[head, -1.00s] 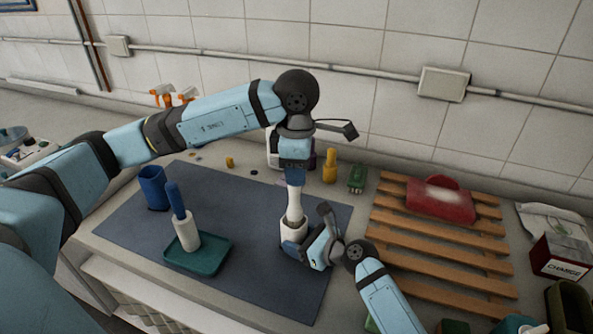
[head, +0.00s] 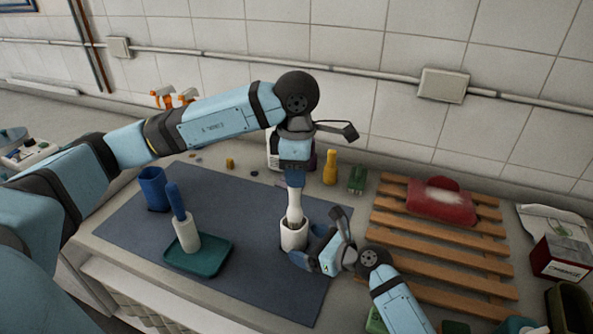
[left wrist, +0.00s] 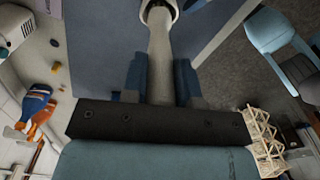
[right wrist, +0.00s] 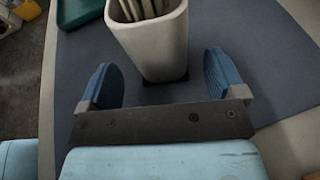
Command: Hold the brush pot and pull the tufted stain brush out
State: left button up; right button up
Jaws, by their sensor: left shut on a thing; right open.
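The white brush pot (head: 293,239) stands on the dark blue mat (head: 240,265); its top also shows in the left wrist view (left wrist: 160,4). The stain brush (head: 295,208) has a pale handle, upright with its lower end inside the pot. My left gripper (head: 295,183) is shut on this handle above the pot, as the left wrist view shows (left wrist: 160,70). My right gripper (head: 311,248) is open, low at the pot's right side. In the right wrist view, the pot (right wrist: 157,40) lies ahead of the spread fingers, apart from both. Several pale strands show in its mouth.
A teal tray (head: 213,262) with a white, blue-topped item (head: 187,232) and a blue cup (head: 153,187) stand to the left. A wooden rack (head: 430,240) with a red item (head: 443,203) lies right. A yellow bottle (head: 330,168) stands behind. The mat between tray and pot is clear.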

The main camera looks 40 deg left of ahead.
jog(key=v, duration=0.8)
jog(key=shift+d+r, duration=0.15)
jog(key=shift+d, duration=0.2)
jog(key=shift+d+r, duration=0.15)
jog(key=shift+r, duration=0.05)
pick_arm(q)
jog(key=shift+r+p, duration=0.8)
jog(key=shift+r, duration=1.15)
pick_arm(e)
jog(key=shift+r, duration=0.65)
